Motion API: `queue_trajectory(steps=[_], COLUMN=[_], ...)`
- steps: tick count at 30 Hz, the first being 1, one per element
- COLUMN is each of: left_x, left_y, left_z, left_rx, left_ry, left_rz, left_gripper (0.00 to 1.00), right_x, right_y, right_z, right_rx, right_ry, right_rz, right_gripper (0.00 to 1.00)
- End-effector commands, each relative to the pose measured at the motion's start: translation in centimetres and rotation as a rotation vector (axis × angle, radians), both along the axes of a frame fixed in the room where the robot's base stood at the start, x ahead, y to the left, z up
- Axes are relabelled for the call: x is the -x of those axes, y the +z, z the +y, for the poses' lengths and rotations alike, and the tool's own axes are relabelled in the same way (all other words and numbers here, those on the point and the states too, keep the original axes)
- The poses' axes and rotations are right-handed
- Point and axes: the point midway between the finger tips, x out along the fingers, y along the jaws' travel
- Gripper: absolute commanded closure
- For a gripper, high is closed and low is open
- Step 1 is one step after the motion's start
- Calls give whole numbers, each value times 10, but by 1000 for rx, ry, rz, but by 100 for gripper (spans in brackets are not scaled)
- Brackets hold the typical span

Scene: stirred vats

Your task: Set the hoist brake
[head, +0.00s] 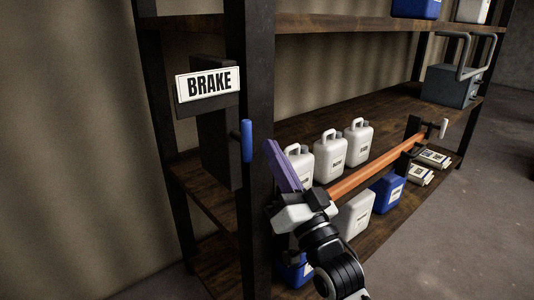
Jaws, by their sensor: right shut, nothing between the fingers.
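A white sign reading BRAKE (208,83) is fixed above a dark upright panel (217,145) on the left part of a shelf rack. A blue handle (246,141) stands upright beside the dark rack post, to the right of the panel. How the handle joins the panel is hard to see. My right gripper (271,149), with purple fingers, is shut and empty. Its tips point up and to the left, a little right of and below the blue handle, and appear apart from it. My left gripper is not in view.
An orange bar (375,168) runs along the rack's front behind my right wrist. White jugs (330,157) and blue jugs (388,192) stand on the shelves. A grey box with a looped handle (452,85) is at the right. Floor at lower right (440,245) is clear.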

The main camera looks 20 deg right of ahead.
Motion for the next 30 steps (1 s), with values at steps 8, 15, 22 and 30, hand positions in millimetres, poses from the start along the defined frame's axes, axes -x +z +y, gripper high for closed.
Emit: queue_trajectory(steps=[8,15,22,30], left_x=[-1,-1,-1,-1], left_y=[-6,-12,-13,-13], left_z=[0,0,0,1], left_rx=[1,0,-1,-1], left_ry=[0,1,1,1], left_rz=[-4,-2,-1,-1], left_gripper=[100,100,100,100], right_x=[51,87,97,82], right_y=[2,4,7,-67], right_z=[-1,7,9,20], right_rx=[-5,-2,-1,71], right_ry=[1,-1,-1,4], right_rz=[-9,-12,-15,167], right_gripper=[100,100,100,100])
